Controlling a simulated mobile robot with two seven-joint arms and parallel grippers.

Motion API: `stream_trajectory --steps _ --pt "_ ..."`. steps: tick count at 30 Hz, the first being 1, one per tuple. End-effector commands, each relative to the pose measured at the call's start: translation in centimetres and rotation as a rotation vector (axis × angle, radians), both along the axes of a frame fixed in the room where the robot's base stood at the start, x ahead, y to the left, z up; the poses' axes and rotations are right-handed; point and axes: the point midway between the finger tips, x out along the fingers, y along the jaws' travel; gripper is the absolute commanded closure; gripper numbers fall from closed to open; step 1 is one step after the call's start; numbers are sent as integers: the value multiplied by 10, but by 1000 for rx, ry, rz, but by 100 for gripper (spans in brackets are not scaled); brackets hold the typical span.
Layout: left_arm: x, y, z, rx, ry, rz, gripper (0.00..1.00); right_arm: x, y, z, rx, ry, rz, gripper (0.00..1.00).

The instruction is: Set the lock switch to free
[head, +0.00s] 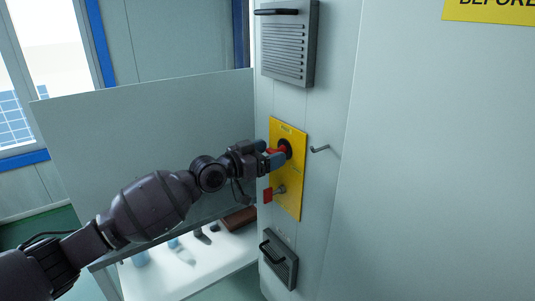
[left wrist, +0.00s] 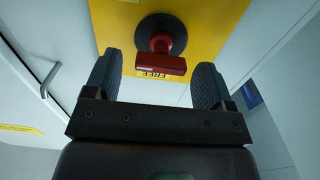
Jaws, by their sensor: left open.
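The lock switch is a red handle on a round black base (head: 287,147), mounted on a yellow plate (head: 290,205). In the left wrist view the red handle (left wrist: 160,65) points from the base (left wrist: 163,33) towards the gripper, with a crossbar end. An upside-down label reading FREE (left wrist: 153,76) shows beside the handle's end. My left gripper (head: 270,156) is open at the switch. In the left wrist view its two fingers (left wrist: 158,62) stand either side of the handle, with gaps on both sides. My right gripper is not in view.
Below the switch, a key-like metal part (head: 280,189) with a red tag (head: 267,195) sits on the plate. A white table (head: 190,272) holds several small objects.

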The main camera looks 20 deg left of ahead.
Motion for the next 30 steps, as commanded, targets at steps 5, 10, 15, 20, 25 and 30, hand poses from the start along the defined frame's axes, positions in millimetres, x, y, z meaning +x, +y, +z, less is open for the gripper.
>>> stream_trajectory --steps 5,10,15,20,25,30 --pt "0 0 0 0 0 0 23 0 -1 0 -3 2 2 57" --pt "0 0 0 0 0 0 45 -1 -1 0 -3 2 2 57" --pt "0 0 0 0 0 0 71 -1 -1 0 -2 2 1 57" --pt "0 0 0 -4 3 0 73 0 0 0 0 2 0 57" --pt "0 0 0 -35 26 0 73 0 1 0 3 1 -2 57" --pt "0 1 0 -106 82 1 73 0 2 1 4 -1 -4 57"
